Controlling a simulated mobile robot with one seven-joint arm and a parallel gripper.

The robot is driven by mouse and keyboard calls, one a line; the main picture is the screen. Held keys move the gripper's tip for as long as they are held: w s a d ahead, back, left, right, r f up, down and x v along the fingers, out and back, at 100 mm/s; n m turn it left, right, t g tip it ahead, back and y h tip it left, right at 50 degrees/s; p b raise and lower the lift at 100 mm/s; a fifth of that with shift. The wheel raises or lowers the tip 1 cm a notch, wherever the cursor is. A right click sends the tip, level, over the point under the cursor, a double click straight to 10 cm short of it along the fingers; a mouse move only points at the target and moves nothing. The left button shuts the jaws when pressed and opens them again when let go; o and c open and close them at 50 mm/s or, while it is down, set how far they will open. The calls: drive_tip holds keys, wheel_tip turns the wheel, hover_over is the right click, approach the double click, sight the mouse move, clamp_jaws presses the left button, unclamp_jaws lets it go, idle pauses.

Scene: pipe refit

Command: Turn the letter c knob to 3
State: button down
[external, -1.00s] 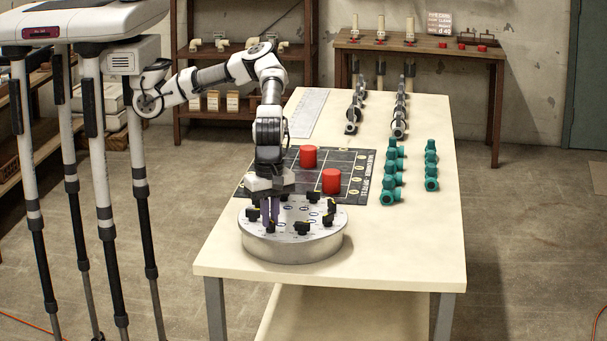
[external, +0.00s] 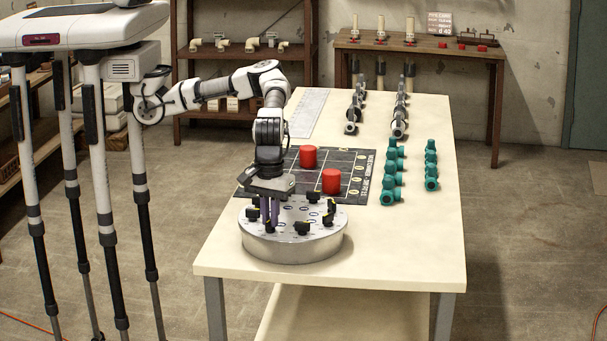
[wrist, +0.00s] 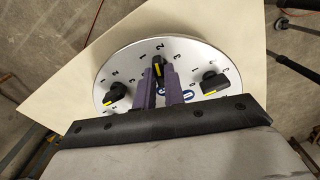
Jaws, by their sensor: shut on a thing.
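A round silver dial plate (external: 290,252) stands on the table's near end and carries several black knobs with yellow pointer marks. My gripper (external: 269,222) points down at the plate's front left. In the wrist view, my purple fingers (wrist: 160,82) are shut on a black knob (wrist: 158,67). Its yellow mark points up the picture, close to the printed 2, with 1 to the left and 3 to the right. The knob's letter is mostly hidden by the fingers, so I cannot tell whether it is c.
In the wrist view, one knob (wrist: 116,95) sits left of the held one and another (wrist: 213,84) right. Two red cylinders (external: 308,156) stand on a black mat (external: 355,160) behind the plate. Teal fittings (external: 388,180) stand farther right. The table's front right is clear.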

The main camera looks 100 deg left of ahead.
drive_tip(key=m, duration=0.7)
drive_tip(key=shift+r, duration=0.1)
drive_tip(key=m, duration=0.4)
drive_tip(key=shift+m, duration=1.6)
drive_tip(key=c, duration=1.5)
unclamp_jaws()
